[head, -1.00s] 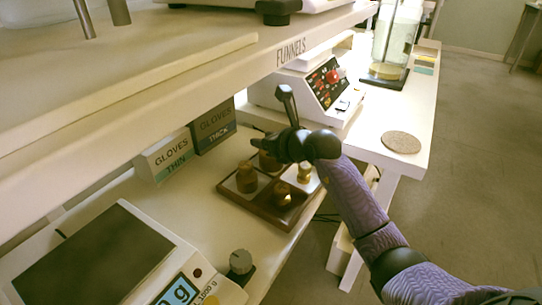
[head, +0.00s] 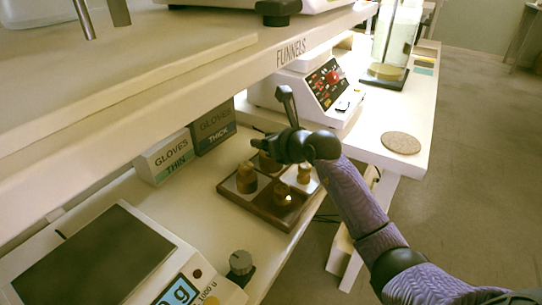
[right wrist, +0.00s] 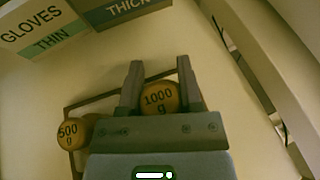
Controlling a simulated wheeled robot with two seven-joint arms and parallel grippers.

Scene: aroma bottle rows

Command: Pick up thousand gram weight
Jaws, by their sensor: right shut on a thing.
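The thousand gram weight, a round brass piece marked 1000 g, shows in the right wrist view (right wrist: 158,97) between my two fingers. In the head view it (head: 268,161) is partly hidden under my right gripper (head: 262,147). My right gripper, also in the right wrist view (right wrist: 160,90), is shut on this weight at the back of the dark wooden weight tray (head: 262,212). I cannot tell whether the weight is clear of the tray. A 500 g weight (right wrist: 68,133) stands to its left. My left gripper is not in view.
Other brass weights (head: 283,195) (head: 304,174) stand in the tray. Two glove boxes (head: 165,158) (head: 214,127) are behind it. A scale (head: 95,255) is at the lower left. The overhanging funnels shelf (head: 200,85) limits room above.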

